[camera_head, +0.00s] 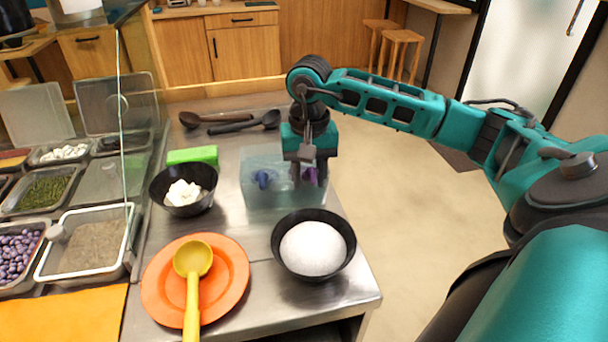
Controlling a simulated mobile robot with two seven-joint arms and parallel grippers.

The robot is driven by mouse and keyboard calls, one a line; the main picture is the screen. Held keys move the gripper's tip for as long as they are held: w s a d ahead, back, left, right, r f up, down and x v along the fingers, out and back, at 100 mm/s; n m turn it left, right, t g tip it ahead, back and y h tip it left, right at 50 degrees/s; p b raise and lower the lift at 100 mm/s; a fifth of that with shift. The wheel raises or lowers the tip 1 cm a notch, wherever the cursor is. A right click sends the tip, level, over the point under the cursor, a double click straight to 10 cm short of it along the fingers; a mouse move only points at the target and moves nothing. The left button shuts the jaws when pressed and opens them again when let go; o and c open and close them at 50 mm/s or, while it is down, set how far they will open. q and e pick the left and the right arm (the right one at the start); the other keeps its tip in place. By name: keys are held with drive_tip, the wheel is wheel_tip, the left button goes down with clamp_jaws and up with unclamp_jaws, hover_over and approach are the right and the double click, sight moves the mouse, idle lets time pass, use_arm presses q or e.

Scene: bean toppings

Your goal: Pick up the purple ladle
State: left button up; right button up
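A clear, pale bin (262,200) stands on the steel counter. Inside it I see a small purple part (310,175), likely the purple ladle, and a blue item (263,179) to its left. My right gripper (309,178) points down over the right part of the bin, its fingertips at the purple part. The fingers show slightly apart with purple between them; whether they touch it I cannot tell. The gripper hides most of the purple ladle. My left gripper is not in view.
A black bowl of white powder (313,248) stands in front of the bin, and a black bowl with white chunks (184,193) to its left. An orange plate (236,275) carries a yellow ladle (193,262). A green block (192,156) and dark spoons (232,126) lie behind.

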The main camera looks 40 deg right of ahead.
clamp_jaws()
drive_tip(key=shift+r, duration=0.15)
